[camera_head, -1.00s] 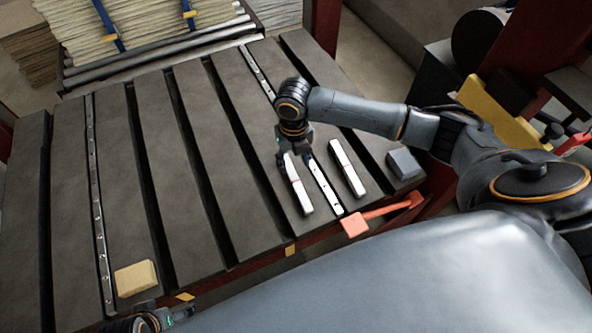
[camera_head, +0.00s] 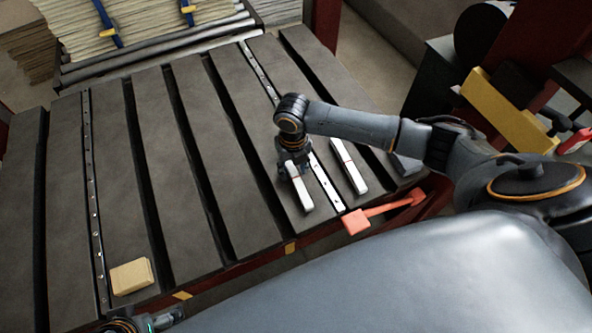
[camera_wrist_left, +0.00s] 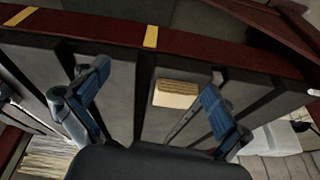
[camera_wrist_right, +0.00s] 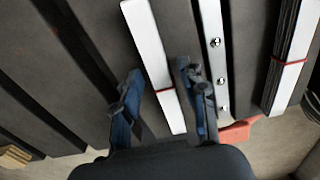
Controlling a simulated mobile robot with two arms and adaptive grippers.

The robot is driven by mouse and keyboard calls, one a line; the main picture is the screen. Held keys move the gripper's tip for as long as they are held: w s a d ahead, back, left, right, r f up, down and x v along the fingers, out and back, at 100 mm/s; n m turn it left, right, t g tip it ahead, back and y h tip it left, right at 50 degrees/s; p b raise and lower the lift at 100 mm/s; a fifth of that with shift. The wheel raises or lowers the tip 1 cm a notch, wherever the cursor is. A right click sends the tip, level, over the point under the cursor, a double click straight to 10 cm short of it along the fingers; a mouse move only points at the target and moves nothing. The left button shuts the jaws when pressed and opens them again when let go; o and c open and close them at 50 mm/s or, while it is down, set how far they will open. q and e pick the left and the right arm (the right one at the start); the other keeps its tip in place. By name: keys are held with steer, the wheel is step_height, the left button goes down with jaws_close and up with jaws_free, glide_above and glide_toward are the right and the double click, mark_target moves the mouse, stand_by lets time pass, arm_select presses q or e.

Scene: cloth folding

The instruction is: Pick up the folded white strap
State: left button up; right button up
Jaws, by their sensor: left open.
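A folded white strap with a red band (camera_head: 302,195) lies lengthwise on a dark slat of the table. It also shows in the right wrist view (camera_wrist_right: 151,55). My right gripper (camera_head: 293,165) is at the strap's far end in the head view. In the right wrist view its fingers (camera_wrist_right: 158,76) are apart, one on each side of the strap; I cannot tell whether they touch it. A second white strap with a red band (camera_head: 348,168) lies to the right, past a metal rail. My left gripper (camera_wrist_left: 148,85) is open and empty; it is mostly cut off in the head view.
A perforated metal rail (camera_head: 324,182) runs between the straps. An orange-red handled object (camera_head: 375,214) lies at the table's front edge, near a grey block (camera_head: 405,164) partly behind my arm. A yellowish block (camera_head: 132,276) lies at front left. The middle slats are clear.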

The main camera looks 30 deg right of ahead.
jaws_close()
steer(key=shift+r, duration=0.1)
